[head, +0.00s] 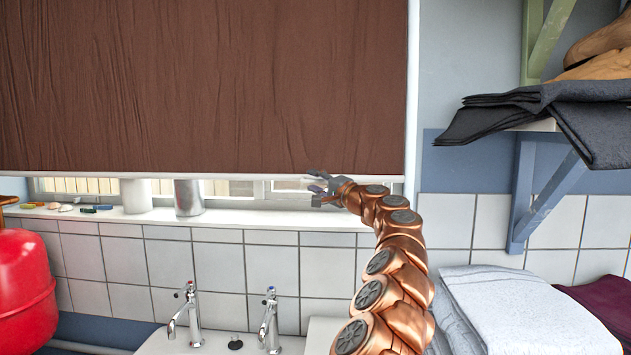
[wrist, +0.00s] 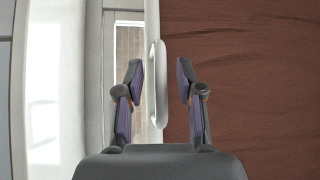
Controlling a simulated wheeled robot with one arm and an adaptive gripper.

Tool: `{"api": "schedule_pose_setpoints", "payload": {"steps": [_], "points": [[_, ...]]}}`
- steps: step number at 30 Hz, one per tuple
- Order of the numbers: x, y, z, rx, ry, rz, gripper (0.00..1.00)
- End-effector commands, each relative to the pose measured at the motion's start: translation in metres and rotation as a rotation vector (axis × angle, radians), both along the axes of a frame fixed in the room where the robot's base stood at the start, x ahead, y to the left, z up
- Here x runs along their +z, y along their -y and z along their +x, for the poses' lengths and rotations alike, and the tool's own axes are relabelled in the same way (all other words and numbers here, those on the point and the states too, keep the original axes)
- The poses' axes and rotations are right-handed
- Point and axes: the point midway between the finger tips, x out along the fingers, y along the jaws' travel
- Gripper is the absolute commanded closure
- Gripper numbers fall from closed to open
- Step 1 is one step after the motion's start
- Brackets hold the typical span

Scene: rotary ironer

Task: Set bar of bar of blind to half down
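The brown blind (head: 200,80) hangs over the window and covers most of it. Its pale bar (head: 90,175) runs along the lower edge, a little above the sill. My gripper (head: 318,186) is at the right part of the bar, with its fingers spread. In the wrist view, my gripper (wrist: 160,85) is open, with the blind (wrist: 240,70) to the right. The white bar (wrist: 153,85), with a rounded raised part, lies between the two fingers. The fingers do not visibly pinch it; I cannot tell how deep it lies between them.
On the window sill (head: 270,216) stand a white cup (head: 136,196) and a metal cup (head: 188,197). Two taps (head: 191,310) are below. A shelf with dark folded cloth (head: 545,110) is at the right. A red tank (head: 22,277) is at the left.

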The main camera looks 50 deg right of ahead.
Motion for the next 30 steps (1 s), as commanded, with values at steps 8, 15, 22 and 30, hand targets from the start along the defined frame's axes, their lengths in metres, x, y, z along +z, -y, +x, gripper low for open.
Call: {"api": "schedule_pose_setpoints", "payload": {"steps": [8,15,22,30], "points": [[0.0007,-0.0003,0.0020,0.001,0.001,0.000,0.63],[0.0006,-0.0001,0.0018,0.000,0.001,0.000,0.77],[0.0005,-0.0001,0.0019,0.001,0.001,0.000,1.00],[0.0007,-0.0001,0.0017,0.000,0.001,0.000,1.00]]}}
